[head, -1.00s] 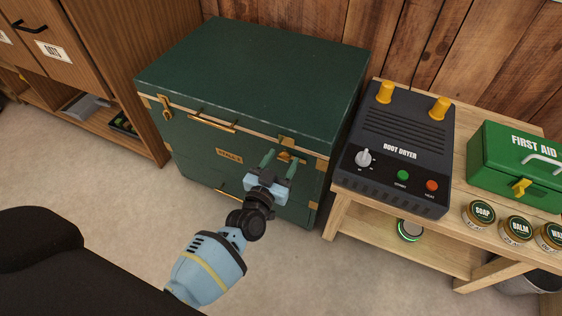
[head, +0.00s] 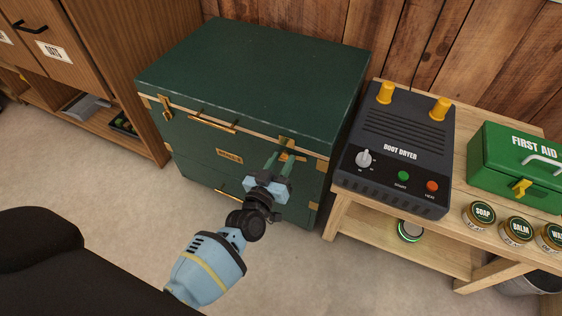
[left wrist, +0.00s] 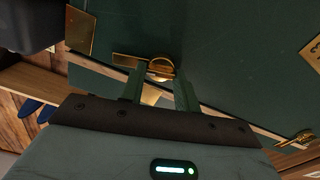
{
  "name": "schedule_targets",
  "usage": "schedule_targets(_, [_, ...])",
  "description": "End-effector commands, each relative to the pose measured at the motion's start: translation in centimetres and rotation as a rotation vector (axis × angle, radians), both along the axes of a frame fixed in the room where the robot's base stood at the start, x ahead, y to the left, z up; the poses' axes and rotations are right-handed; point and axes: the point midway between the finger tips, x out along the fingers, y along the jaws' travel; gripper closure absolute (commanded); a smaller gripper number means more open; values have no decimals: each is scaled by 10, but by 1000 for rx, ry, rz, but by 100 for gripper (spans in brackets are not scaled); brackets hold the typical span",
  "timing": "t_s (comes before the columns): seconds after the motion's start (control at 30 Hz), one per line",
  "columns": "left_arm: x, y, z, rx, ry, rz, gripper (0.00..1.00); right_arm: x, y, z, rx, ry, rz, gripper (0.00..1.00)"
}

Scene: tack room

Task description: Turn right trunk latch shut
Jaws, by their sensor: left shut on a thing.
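The green trunk (head: 250,75) stands closed on the floor, with brass trim. Its right latch (head: 288,146) is a small brass piece at the front edge below the lid, partly covered by my fingers. My left gripper (head: 280,160) reaches it from the front and is shut on it. In the left wrist view, the right latch (left wrist: 160,68) shows a round brass boss between the fingertips of my left gripper (left wrist: 160,85). The exact angle of the latch is hard to tell. The left latch (head: 166,106) is at the trunk's other front corner. My right gripper is out of view.
A wooden bench (head: 340,215) stands close to the trunk's right, carrying a boot dryer (head: 395,150), a green first aid box (head: 520,160) and several tins. A wooden cabinet (head: 120,60) stands at the left. The floor before the trunk is clear.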

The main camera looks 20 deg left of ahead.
Motion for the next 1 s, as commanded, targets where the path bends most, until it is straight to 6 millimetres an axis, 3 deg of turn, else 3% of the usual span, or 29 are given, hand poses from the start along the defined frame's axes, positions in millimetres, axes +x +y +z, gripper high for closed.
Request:
schedule_targets(0.6, [0, 2, -3, -584, 21, 0, 91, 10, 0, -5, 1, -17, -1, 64])
schedule_targets(1.0, [0, 2, -4, -959, 35, 0, 91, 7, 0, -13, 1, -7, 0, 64])
